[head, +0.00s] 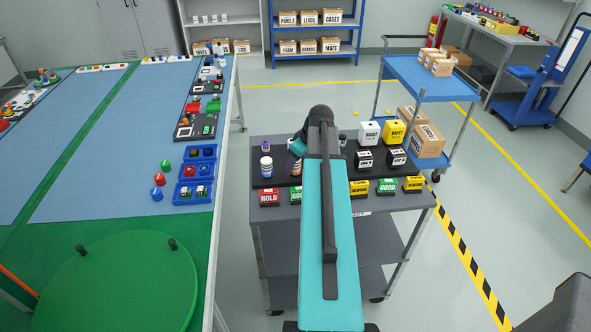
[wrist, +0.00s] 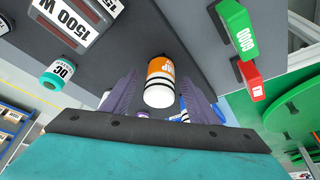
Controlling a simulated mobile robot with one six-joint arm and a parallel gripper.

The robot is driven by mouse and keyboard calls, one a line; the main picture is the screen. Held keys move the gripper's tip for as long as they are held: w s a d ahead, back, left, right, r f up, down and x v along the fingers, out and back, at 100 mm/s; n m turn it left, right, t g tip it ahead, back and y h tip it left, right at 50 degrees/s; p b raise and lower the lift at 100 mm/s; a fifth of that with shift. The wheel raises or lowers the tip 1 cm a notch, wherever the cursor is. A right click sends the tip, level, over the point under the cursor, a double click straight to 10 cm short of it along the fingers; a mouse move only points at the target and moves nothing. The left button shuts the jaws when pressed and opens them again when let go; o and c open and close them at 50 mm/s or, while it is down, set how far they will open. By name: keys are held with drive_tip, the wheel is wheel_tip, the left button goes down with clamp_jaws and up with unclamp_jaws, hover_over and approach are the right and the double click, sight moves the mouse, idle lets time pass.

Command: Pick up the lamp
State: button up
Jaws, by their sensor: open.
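An orange and white canister (wrist: 160,82) lies between my gripper's fingers in the wrist view. Its orange label ends in what looks like "MP", so it may be the lamp; the rest of the text is turned away. My gripper (wrist: 160,77) is open, with one purple finger on each side of the canister and gaps visible. In the head view my arm reaches over the dark cart top (head: 283,181), and its links hide most of the gripper and canister.
A white bottle (head: 266,168) stands left of my wrist. A red HOLD block (head: 269,198) and other coloured blocks line the cart's front edge. Right of my arm are a white box (head: 369,133), a yellow box (head: 394,132) and black boxes. A teal-capped DC cylinder (wrist: 56,76) is near my gripper.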

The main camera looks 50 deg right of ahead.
drive_tip(key=shift+c, duration=0.2)
drive_tip(key=c, duration=1.2)
drive_tip(key=shift+r, duration=0.15)
drive_tip(key=shift+r+b, duration=1.4)
drive_tip(key=shift+r, duration=3.5)
